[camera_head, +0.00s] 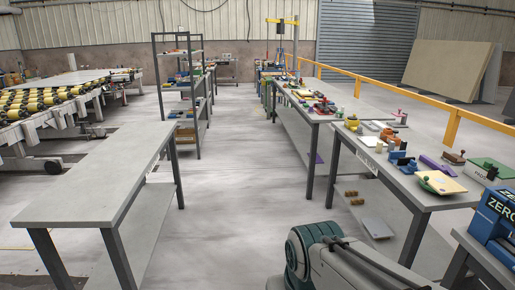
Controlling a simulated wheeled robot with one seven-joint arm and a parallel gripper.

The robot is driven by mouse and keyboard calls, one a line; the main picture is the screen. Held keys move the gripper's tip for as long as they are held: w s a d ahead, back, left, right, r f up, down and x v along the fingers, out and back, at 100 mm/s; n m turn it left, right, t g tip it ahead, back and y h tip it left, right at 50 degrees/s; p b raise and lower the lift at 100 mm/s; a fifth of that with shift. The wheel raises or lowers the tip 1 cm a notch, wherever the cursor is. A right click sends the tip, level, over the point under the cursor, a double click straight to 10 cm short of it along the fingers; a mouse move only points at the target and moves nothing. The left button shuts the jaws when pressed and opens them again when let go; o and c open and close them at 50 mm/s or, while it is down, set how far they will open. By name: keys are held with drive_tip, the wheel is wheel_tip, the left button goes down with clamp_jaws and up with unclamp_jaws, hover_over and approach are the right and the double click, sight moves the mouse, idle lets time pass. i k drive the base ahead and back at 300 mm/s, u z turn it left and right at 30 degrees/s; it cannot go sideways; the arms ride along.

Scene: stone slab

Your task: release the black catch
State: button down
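I cannot pick out the black catch for certain in the head view. The right-hand bench (407,190) carries many small coloured items, too small to tell apart well. A blue case (493,214) with white lettering stands at the right edge, partly cut off by the frame. A box with a green top (490,170) stands behind it. A grey-green part of my arm shows at the bottom centre. My gripper is not in view, so its state is hidden.
A bare grey table (100,178) stands at left. Dark shelving (184,95) stands behind it. Another cluttered bench (305,113) stands beyond the right-hand one. A yellow rail (452,126) runs along the right. The concrete floor (240,190) between the tables is clear.

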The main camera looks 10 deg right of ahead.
sight(491, 172)
drive_tip(key=z, duration=0.2)
drive_tip(key=i, duration=1.55)
drive_tip(key=z, duration=0.85)
drive_tip(key=i, duration=1.3)
drive_tip(key=z, duration=1.85)
drive_tip(key=i, duration=0.9)
drive_tip(key=z, duration=0.7)
